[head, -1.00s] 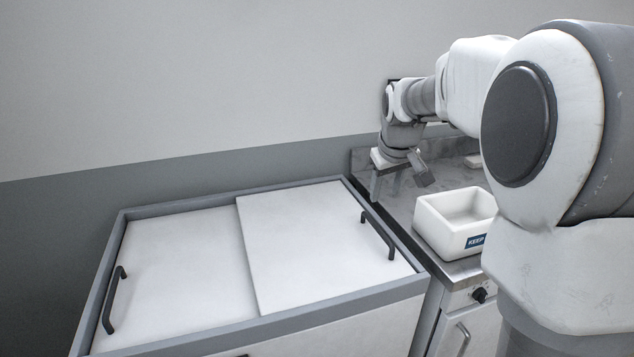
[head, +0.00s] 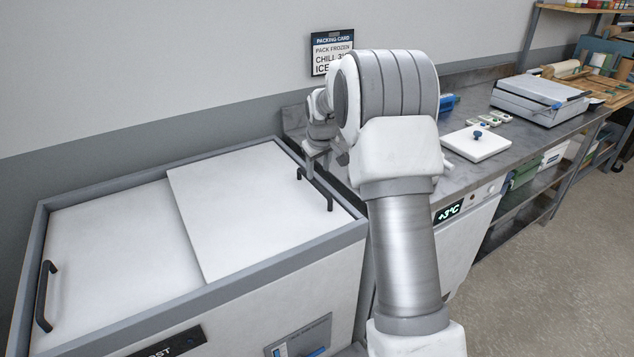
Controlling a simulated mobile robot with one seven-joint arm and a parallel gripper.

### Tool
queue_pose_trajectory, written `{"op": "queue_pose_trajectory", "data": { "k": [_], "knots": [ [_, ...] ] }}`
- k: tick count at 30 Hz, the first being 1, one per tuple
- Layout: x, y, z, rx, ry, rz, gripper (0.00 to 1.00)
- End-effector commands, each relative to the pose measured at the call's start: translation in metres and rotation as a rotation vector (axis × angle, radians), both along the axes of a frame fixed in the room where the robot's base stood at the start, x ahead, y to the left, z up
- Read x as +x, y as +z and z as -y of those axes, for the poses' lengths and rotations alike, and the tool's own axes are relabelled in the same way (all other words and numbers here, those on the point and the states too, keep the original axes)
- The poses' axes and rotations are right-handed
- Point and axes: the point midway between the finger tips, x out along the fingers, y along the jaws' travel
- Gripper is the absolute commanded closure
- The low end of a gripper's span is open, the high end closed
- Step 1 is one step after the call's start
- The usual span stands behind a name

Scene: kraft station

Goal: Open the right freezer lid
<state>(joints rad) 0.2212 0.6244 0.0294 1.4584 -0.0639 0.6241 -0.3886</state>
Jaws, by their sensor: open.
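The chest freezer (head: 262,276) stands at the left with a grey rim. Its right lid (head: 237,215) is a white panel that overlaps the left lid (head: 115,245), and both lie flat. The right lid's dark handle (head: 317,188) runs along its right side. The left lid's dark handle (head: 44,296) is at the far left. My gripper (head: 309,172) points down close to the far end of the right handle. It is open, small in the picture and partly hidden by my arm. I cannot tell whether it touches the handle.
A packing card (head: 333,52) hangs on the wall. Floor is clear at the lower right.

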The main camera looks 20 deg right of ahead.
Motion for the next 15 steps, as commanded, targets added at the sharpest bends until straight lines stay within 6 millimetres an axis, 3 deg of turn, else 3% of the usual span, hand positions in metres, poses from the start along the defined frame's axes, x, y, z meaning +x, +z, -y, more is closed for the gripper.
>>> {"op": "queue_pose_trajectory", "data": {
  "k": [7, 15],
  "knots": [
    [0.019, -0.044, 0.005, 0.001, 0.0, -0.002, 0.5],
    [0.029, -0.065, 0.007, 0.0, 0.0, 0.0, 0.5]
  ]
}}
